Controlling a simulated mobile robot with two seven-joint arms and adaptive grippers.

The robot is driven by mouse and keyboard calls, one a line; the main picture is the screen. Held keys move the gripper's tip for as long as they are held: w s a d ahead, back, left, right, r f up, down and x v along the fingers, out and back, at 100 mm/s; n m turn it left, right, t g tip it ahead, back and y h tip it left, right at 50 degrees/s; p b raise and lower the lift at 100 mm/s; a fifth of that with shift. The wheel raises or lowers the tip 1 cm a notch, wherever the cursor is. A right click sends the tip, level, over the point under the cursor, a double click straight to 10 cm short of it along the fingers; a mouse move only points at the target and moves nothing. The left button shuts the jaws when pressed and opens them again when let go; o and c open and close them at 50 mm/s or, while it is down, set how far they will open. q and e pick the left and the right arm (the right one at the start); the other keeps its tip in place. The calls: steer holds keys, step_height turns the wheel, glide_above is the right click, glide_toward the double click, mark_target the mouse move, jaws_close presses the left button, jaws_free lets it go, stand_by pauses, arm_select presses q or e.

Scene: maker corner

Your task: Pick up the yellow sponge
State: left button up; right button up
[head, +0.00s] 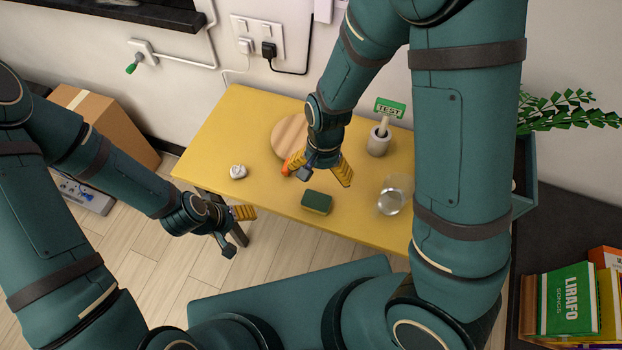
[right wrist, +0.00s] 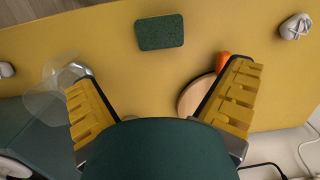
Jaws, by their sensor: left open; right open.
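The sponge (head: 316,202) lies flat on the yellow table near its front edge. Its top is dark green, with a thin yellowish side showing. It also shows in the right wrist view (right wrist: 161,32), beyond the fingertips and roughly centred between them. My right gripper (head: 320,174) is open and empty above the table, behind the sponge and apart from it; its yellow fingers show in the right wrist view (right wrist: 160,82). My left gripper (head: 240,215) is open and empty beyond the table's front left edge, away from the sponge.
A round wooden board (head: 290,132) and an orange thing (right wrist: 222,60) lie behind the sponge. A clear glass (head: 391,201) stands to its right, a holder with a TEST sign (head: 378,143) further back. A small white object (head: 238,171) sits left. Table around the sponge is clear.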

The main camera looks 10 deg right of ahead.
steer(key=b, duration=0.2)
glide_above(317, 200)
steer(key=f, duration=0.6)
steer(key=shift+w+d+f, duration=0.15)
steer(key=shift+w, duration=0.25)
steer(key=shift+s+a+f+b, duration=0.1)
steer(key=shift+s+f+b, duration=0.1)
steer(key=shift+f, duration=1.4)
steer(key=shift+s+a+f+b, duration=0.1)
steer(key=shift+s+f, duration=0.05)
steer(key=shift+f, duration=1.45)
steer(key=c, duration=0.5)
